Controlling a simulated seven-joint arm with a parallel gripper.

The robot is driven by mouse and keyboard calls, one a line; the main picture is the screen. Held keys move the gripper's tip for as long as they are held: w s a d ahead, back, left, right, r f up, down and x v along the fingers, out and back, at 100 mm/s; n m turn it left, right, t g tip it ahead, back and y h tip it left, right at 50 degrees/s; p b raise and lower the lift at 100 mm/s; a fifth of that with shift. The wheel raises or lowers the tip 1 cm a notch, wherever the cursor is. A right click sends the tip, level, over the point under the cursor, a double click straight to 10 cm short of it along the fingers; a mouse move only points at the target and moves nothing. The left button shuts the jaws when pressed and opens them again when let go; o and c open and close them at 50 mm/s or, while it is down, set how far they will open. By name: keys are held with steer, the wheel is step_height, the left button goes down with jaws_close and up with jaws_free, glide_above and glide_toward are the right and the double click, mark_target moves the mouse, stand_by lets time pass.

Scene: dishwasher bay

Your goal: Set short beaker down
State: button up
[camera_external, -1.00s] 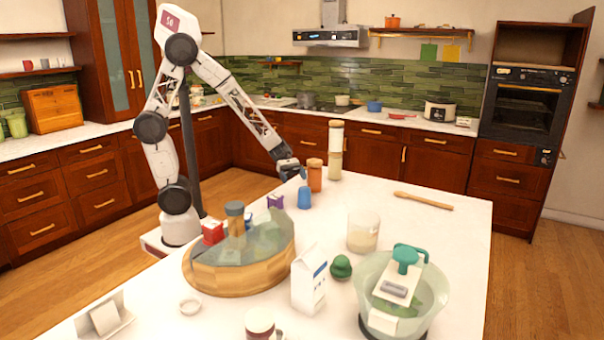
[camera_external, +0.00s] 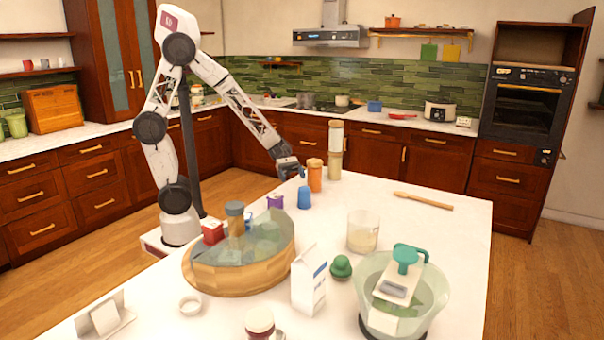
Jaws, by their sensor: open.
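A small blue cup (camera_external: 304,198) stands upright on the white island counter near its far left side. It may be the short beaker, but I cannot tell for sure. A clear glass (camera_external: 363,232) with beige contents stands upright nearer the middle of the counter. My gripper (camera_external: 299,173) is just above and slightly left of the blue cup, with a small visible gap between them. It is open and nothing shows between its fingers, though they are small and partly hidden at this distance.
An orange jar (camera_external: 315,177) and a tall lidded jar (camera_external: 335,152) stand close to the right of my gripper. A purple box (camera_external: 275,202) is left of the blue cup. A wooden spoon (camera_external: 423,201) lies right. Bare counter lies between the spoon and the clear glass.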

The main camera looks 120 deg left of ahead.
steer(key=s+d+r+m+g, duration=0.2)
steer(key=d+r+m+g, duration=0.15)
steer(key=d+m, duration=0.4)
steer(key=s+d+r+m+g, duration=0.2)
steer(key=d+m+g, duration=0.25)
steer(key=d, duration=0.65)
steer(key=s+d+r+m+y, duration=0.3)
steer(key=s+d+m, duration=0.2)
steer(key=m, duration=0.3)
steer(key=s+d+r+m+y, duration=0.3)
steer(key=s+d+m+y, duration=0.1)
steer(key=s+m, duration=0.4)
steer(key=shift+d+r+m+y, duration=0.35)
steer(key=shift+d+m, duration=0.25)
steer(key=shift+d, duration=0.25)
